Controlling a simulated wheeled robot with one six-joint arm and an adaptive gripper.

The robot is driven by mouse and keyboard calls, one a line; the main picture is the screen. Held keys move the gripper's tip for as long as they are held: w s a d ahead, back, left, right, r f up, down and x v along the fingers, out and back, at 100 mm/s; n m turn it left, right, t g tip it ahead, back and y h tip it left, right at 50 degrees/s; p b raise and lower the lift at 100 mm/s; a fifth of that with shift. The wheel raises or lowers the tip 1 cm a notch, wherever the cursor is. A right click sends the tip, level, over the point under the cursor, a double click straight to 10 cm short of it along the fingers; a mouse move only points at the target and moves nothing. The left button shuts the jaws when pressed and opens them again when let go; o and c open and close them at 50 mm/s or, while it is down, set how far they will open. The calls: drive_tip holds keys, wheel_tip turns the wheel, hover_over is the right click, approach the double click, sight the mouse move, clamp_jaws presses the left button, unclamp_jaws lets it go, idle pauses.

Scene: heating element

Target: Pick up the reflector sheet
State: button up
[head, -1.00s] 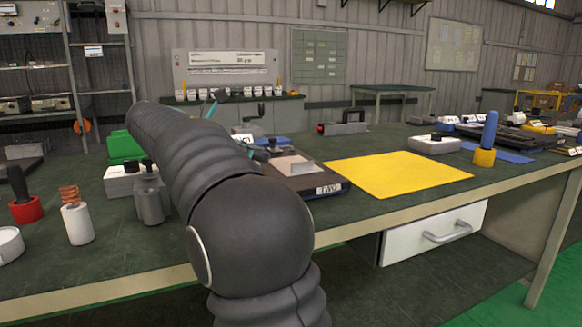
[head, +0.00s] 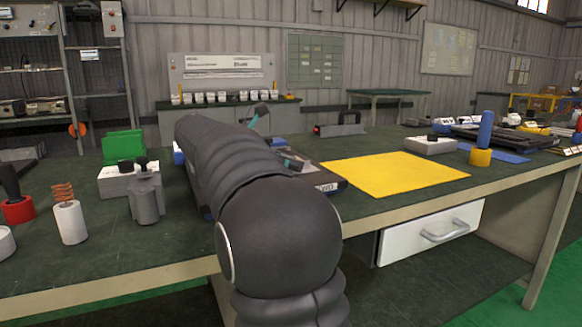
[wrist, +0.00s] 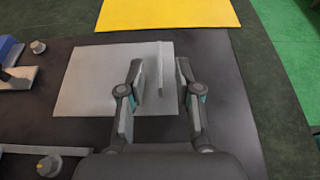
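The reflector sheet seems to be the flat light-grey plate (wrist: 88,78) with a thin upright tab (wrist: 163,68); it lies on a dark board (wrist: 225,110) in the wrist view. My gripper (wrist: 160,78) is open above the plate. Its two fingers stand apart on either side of the tab, with a visible gap on the left; I cannot tell whether the right finger touches it. In the head view my arm hides the plate and most of the board, and only a little of my gripper (head: 290,161) shows.
A yellow mat (head: 395,174) lies right of the board. Left on the bench are a grey cylinder (head: 146,200), a white post with a copper coil (head: 69,220) and a green block (head: 123,146). A blue-handled tool (head: 484,135) stands at right.

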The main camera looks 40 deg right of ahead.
clamp_jaws()
